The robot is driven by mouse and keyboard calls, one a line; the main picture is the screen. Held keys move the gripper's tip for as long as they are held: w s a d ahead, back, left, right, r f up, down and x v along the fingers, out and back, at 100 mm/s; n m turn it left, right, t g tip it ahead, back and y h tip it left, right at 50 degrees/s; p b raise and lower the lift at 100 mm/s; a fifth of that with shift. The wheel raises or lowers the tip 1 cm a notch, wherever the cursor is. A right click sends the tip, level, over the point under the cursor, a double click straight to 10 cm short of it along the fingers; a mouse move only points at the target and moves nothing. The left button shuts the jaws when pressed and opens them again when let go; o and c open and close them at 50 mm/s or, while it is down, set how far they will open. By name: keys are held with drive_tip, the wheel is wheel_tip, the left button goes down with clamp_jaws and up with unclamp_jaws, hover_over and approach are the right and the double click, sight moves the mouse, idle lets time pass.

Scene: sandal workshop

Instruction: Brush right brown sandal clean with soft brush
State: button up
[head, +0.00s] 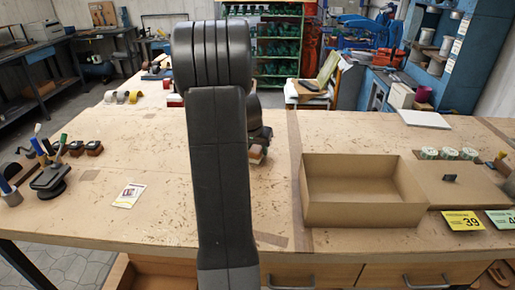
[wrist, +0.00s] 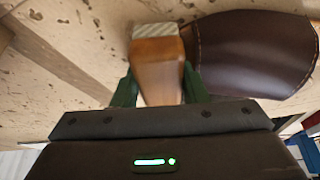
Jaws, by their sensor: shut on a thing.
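In the wrist view my gripper (wrist: 158,86) is shut on the wooden body of a brush (wrist: 158,60), with one green finger on each side. The brush has a pale, striped end pointing away from me. In the head view my arm hides the sandal and most of my gripper.
The workbench (head: 350,130) carries an open, empty cardboard box (head: 360,205) right of my arm. Number cards, one yellow (head: 462,221), lie at the right front. A holder with tools (head: 48,180) and several small brushes (head: 85,148) stand left. The bench between holder and arm is mostly clear, with a small card (head: 129,195).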

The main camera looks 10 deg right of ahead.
drive_tip(key=shift+f+b, duration=0.45)
drive_tip(key=shift+b, duration=0.05)
drive_tip(key=shift+w+d+r, duration=0.1)
drive_tip(key=shift+w+r, duration=0.05)
drive_tip(key=shift+w, duration=0.05)
idle(0.4)
drive_tip(key=shift+w+d, duration=0.2)
drive_tip(key=shift+w, duration=0.15)
drive_tip(key=shift+w+d+p, duration=0.35)
drive_tip(key=shift+w, duration=0.25)
drive_tip(key=shift+s, duration=0.1)
drive_tip(key=shift+s+a+b, duration=0.7)
drive_tip(key=shift+s+b, duration=0.1)
drive_tip(key=shift+s, duration=0.2)
drive_tip(key=shift+w+d, duration=0.1)
